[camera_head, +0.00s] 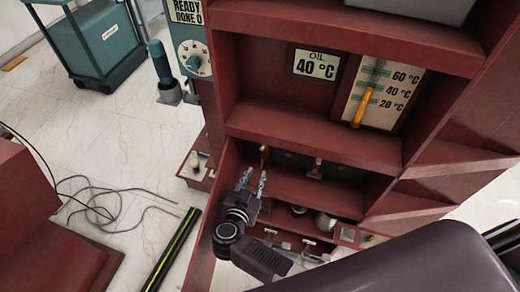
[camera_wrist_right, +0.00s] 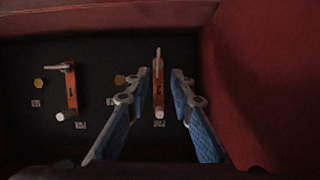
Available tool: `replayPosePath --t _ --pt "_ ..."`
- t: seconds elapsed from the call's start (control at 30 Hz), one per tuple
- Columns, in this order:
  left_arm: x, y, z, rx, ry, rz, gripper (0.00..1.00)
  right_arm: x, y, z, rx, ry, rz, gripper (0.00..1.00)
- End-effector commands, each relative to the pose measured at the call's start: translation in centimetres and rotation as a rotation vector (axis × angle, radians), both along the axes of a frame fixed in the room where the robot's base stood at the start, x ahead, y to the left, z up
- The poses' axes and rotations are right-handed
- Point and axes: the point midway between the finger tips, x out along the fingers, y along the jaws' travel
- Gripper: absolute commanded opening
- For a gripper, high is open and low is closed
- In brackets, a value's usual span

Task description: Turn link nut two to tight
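My right gripper (camera_head: 252,182) reaches into the lower red compartment in the head view. In the right wrist view the gripper (camera_wrist_right: 160,78) is open, with a blue-padded finger on each side of the orange link marked 2 (camera_wrist_right: 158,88). A pale round end (camera_wrist_right: 159,114) shows at the near end of this link, and an upright metal piece (camera_wrist_right: 158,55) at its far end. A yellow hex piece (camera_wrist_right: 120,80) sits left of the link, close to the left finger. I cannot tell whether the fingers touch anything. My left gripper is not in view.
A second orange link (camera_wrist_right: 71,90) with a handle and a yellow hex piece (camera_wrist_right: 38,84) lies to the left. A red wall (camera_wrist_right: 255,80) stands close on the right. Above the compartment are an oil display (camera_head: 316,64) and a temperature gauge (camera_head: 383,92).

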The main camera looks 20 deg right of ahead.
Motion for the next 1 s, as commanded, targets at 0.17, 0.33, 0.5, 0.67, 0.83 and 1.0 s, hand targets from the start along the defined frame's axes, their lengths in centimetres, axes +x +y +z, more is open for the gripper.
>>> replayPosePath --t 0.17,0.33,0.5,0.67,0.83,1.0 --pt "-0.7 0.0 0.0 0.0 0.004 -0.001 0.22 0.5 -0.2 -0.2 0.006 0.014 -0.003 0.22" --pt "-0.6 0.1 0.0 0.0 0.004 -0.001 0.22 2.6 -1.5 -1.2 0.004 0.013 -0.004 0.22" --pt "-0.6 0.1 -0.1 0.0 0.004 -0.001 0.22 4.6 -2.8 -2.2 0.004 0.013 -0.003 0.22" --pt "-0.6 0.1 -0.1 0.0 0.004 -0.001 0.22 5.7 -3.4 -2.8 0.008 0.014 -0.002 0.22" --pt "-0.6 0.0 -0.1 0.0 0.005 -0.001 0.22 5.9 -3.6 -3.0 0.008 0.015 -0.002 0.22" --pt "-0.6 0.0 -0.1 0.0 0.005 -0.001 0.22 5.9 -3.6 -3.0 0.009 0.015 -0.003 0.2"
